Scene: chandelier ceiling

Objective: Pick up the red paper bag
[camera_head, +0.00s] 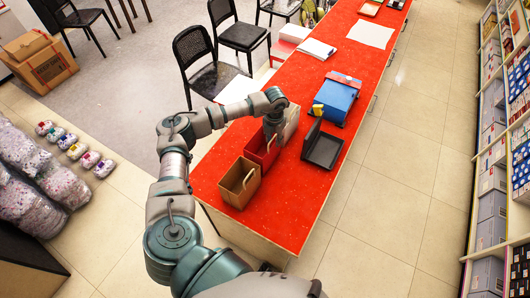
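The red paper bag (257,154) stands upright on the red-topped table (285,215), between a brown paper bag (238,184) in front and a pale bag (291,122) behind. My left gripper (271,137) points down at the far right part of the red bag's top. The gripper and wrist cover part of the bag there. The fingers are small and dark, so I cannot tell whether they are apart or touch the bag. My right gripper is not in view.
An open black case (322,150) lies right of the bags, with a blue box (337,100) behind it. Papers (316,48) lie farther back. Black chairs (211,75) stand left of the table. Stocked shelves (492,185) line the right side, with clear tiled floor between.

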